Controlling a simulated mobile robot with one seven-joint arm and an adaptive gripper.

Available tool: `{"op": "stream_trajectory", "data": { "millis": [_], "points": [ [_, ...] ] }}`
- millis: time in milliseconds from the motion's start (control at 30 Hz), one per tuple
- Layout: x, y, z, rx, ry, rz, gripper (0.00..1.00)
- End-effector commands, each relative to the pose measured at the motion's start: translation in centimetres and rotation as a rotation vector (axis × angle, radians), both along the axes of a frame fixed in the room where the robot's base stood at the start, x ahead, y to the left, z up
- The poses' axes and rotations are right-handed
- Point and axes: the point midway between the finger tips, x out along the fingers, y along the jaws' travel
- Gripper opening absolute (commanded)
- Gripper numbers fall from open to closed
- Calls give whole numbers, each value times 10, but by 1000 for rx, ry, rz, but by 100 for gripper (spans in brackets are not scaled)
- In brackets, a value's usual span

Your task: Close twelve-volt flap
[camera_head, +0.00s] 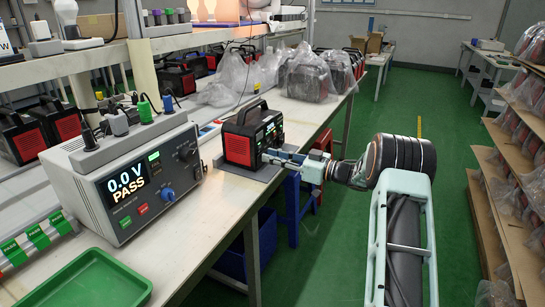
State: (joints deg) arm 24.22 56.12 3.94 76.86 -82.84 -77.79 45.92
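A black power station (238,147) with red side panels and a top handle stands upright on a grey base plate near the table's front edge. Its front face, with a lit display, points right, towards my arm. My gripper (268,157) is at the lower part of that face, touching it or very near it. The twelve-volt flap is too small and too covered by the gripper to make out. Whether the fingers are apart or together does not show at this size.
A grey tester (128,185) reading "0.0 V PASS" stands left of the power station. A green tray (85,283) lies at the front left. Bagged units (307,77) stand farther back on the table. A shelf rack (510,190) is at the right. Green floor between is clear.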

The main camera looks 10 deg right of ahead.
Motion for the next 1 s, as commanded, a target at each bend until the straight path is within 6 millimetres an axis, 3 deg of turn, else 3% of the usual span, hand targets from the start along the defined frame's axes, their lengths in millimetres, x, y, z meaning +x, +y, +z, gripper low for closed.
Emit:
{"op": "stream_trajectory", "data": {
  "millis": [500,700,1000],
  "points": [
    [-56,-80,0,-1,0,-4,21],
    [-67,-93,0,-1,-1,-2,21],
    [-68,-95,0,-1,-1,-1,21]
  ]
}}
